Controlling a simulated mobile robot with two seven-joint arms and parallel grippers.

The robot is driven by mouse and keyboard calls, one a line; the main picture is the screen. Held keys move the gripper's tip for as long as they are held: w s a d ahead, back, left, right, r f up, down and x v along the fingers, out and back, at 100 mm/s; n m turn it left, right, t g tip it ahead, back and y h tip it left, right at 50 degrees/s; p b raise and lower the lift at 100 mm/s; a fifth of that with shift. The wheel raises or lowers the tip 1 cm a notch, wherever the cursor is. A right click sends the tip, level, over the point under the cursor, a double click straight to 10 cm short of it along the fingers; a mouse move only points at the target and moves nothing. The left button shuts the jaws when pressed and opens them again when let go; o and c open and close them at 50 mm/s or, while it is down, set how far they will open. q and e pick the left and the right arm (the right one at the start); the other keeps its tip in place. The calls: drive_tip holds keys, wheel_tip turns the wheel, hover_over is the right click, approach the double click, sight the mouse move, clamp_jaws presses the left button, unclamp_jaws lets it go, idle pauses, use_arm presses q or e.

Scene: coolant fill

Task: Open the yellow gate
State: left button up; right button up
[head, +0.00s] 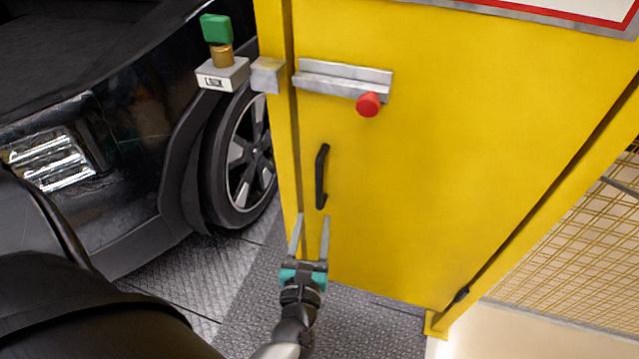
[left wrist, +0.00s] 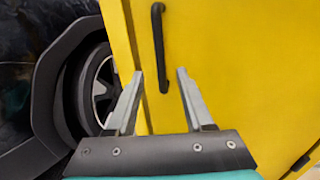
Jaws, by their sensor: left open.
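The yellow gate (head: 440,170) fills the middle and right of the head view and looks shut against its left post. It has a black vertical handle (head: 321,177), a grey sliding bolt (head: 340,78) with a red knob (head: 368,104), and a grey catch (head: 267,75) on the post. My left gripper (head: 310,222) is open and empty, just below the handle in the head view. In the left wrist view the handle (left wrist: 160,48) stands ahead, its lower end between the two fingertips (left wrist: 160,75). I see no contact with it. My right gripper is not in view.
Wire mesh (head: 570,240) is at right. A hinge (head: 461,294) shows at the gate's lower right.

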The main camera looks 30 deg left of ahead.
sight(319, 189)
use_arm(q)
drive_tip(key=b+x, duration=0.1)
drive_tip(key=x, duration=0.8)
drive_tip(key=shift+w+f, duration=0.1)
drive_tip(key=shift+w, duration=0.05)
drive_tip(key=shift+w+a, duration=0.3)
drive_tip(key=shift+w, duration=0.35)
drive_tip(key=shift+a, duration=0.1)
drive_tip(key=c, duration=0.6)
clamp_jaws()
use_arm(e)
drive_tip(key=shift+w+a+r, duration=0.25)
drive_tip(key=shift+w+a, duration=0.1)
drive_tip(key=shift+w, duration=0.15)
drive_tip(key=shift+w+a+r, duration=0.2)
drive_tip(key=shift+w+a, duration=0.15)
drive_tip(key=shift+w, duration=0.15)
